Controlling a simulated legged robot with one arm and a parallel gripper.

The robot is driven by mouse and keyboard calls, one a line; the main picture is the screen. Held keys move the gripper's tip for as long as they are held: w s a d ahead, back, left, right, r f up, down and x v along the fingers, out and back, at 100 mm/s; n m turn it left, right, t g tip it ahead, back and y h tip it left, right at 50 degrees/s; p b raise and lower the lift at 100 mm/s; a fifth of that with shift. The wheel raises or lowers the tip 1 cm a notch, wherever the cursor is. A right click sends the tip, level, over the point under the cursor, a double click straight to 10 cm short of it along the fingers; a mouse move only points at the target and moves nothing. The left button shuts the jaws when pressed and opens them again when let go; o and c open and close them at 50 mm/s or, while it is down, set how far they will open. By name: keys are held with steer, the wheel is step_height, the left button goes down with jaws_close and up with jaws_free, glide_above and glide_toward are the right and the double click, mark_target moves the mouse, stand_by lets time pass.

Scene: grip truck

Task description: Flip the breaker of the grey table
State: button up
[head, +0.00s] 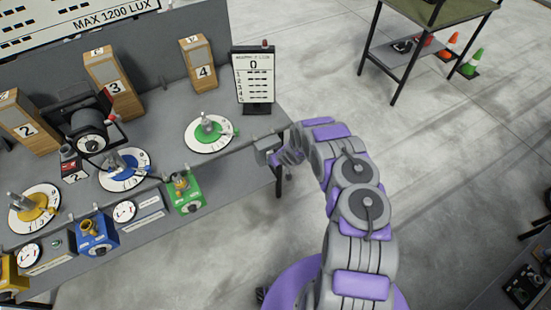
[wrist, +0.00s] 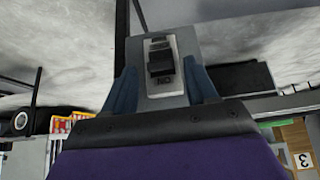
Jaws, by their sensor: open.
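The breaker is a small grey box (head: 267,152) at the right end of the grey table (head: 164,122). In the wrist view, the breaker's black switch (wrist: 161,62) sits on a pale plate, with an upside-down ON label below it and another label above. I cannot tell for sure which way the switch is set. My gripper (head: 285,153) is at the breaker's right side in the head view. In the wrist view, my gripper (wrist: 160,78) is open, with one finger at each side of the breaker box. I cannot tell whether the fingers touch it.
The grey table carries several round dials, such as a green-centred one (head: 211,132), and wooden numbered blocks, such as block 4 (head: 199,65). A sign stand (head: 254,75) stands behind the breaker. Another table (head: 400,55) and cones are at the back right. Open floor lies between.

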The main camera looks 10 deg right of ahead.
steer(key=v, duration=1.6)
steer(key=shift+d+r, duration=0.15)
steer(key=shift+d, duration=0.05)
